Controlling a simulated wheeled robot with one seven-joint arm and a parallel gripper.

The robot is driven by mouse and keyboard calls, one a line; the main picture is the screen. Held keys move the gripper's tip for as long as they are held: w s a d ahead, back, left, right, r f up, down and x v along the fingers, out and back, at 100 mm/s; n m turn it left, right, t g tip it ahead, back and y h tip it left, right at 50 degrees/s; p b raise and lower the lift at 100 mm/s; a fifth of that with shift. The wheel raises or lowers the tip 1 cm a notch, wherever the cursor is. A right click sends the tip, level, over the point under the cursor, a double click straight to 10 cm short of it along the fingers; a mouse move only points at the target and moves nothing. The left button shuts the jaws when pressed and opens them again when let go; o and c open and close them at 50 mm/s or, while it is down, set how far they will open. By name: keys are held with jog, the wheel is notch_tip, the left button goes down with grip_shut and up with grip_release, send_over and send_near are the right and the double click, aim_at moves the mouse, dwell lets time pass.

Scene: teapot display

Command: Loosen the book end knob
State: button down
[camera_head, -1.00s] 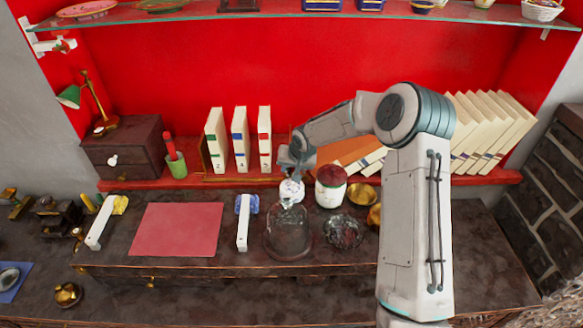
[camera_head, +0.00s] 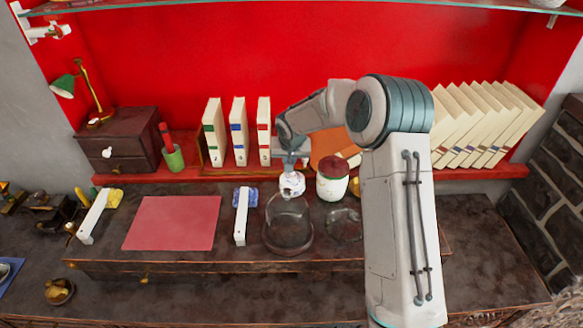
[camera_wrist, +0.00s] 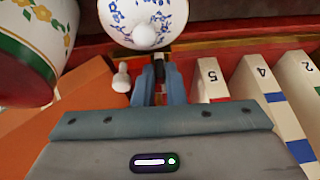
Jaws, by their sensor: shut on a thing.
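The orange-brown wooden book end (camera_head: 326,143) stands right of the numbered books on the red shelf, partly behind my arm. Its wood also fills the left of the wrist view (camera_wrist: 92,100). A small white knob (camera_wrist: 121,78) shows there, just left of my fingers and outside them. My gripper (camera_head: 289,165) points down at the shelf's front edge, beside the book end. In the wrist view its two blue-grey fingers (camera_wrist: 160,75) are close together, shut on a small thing. The fingers mostly hide that thing, and I cannot tell whether it is a knob.
Upright numbered books (camera_head: 238,132) stand to the left. A white flower-patterned pot (camera_head: 292,184) is just in front of my gripper, with a red-lidded jar (camera_head: 332,180) at its right. A glass dome (camera_head: 289,222) stands nearer. The red mat (camera_head: 172,223) is bare.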

jog(key=h+b, duration=0.2)
jog(key=b, duration=0.1)
jog(key=a+h+b, duration=0.1)
jog(key=h+b, duration=0.1)
jog(key=b, duration=0.1)
jog(key=shift+a+f+n, duration=0.15)
jog(key=shift+f+n, duration=0.25)
jog(key=shift+a+n+h+b, duration=0.2)
jog(key=shift+n+h+b, duration=0.2)
jog(key=shift+h+b, duration=1.25)
jog(key=shift+h, duration=0.35)
jog(key=c, duration=1.5)
grip_release()
jog(key=shift+c, duration=0.2)
jog(key=shift+r, duration=0.1)
jog(key=v, duration=1.3)
jog(key=shift+s+a+r, duration=0.2)
jog(key=shift+s, duration=0.15)
